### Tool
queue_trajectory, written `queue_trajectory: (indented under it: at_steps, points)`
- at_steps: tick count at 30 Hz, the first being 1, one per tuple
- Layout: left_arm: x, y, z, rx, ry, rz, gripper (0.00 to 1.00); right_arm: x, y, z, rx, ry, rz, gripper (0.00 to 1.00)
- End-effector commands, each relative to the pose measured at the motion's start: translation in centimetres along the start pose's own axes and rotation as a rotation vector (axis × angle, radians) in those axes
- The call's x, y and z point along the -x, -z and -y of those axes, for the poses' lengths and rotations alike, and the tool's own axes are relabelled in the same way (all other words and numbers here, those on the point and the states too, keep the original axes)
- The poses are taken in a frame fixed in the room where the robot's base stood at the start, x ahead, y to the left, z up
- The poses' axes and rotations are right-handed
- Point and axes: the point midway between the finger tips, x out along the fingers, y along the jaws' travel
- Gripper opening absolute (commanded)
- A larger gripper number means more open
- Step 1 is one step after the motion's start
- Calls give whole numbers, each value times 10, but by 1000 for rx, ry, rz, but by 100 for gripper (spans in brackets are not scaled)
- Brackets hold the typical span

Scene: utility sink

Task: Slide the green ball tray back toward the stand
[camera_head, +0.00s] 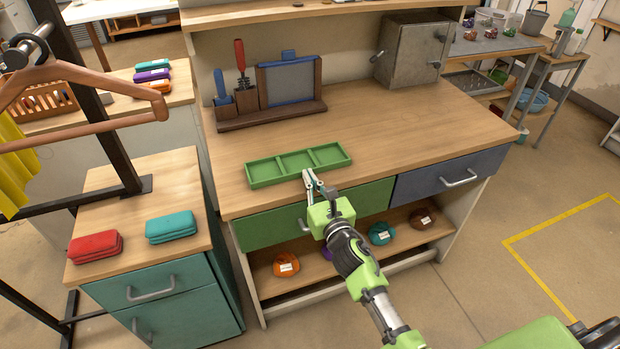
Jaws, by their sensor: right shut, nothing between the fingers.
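The green tray (299,165) lies on the wooden workbench top near its front edge. It has three compartments in a row, and they look empty. The wooden stand (271,115) is behind the tray, with bare wood between them. It holds a red-handled tool (240,56), a blue-handled tool (219,83) and a framed panel (288,80). My right gripper (311,176) is shut with nothing in it, its fingertips at the tray's front side. I cannot tell whether they touch the tray. My left gripper is not in view.
A grey metal box (411,50) stands at the bench's back right. The bench top (430,115) is clear on the right. Green (270,225) and blue (450,173) drawers sit below the front edge. A teal cabinet (165,297) with red and teal cases stands left.

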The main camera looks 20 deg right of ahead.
Motion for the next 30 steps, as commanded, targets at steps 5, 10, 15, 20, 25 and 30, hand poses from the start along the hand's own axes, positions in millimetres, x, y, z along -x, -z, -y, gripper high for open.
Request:
queue_trajectory:
  at_steps: [5,10,15,20,25,30]
  points:
    - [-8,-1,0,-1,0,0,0,-16,2,0,1,-1,2,0]
    - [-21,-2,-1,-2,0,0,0,-47,2,0,2,-2,3,0]
    - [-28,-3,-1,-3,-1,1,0,-68,2,0,2,0,1,0]
    - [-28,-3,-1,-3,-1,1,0,-72,0,0,0,0,1,0]
    - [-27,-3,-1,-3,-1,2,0,-72,0,0,0,0,0,0]
    - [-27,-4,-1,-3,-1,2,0,-72,0,1,0,0,0,0]
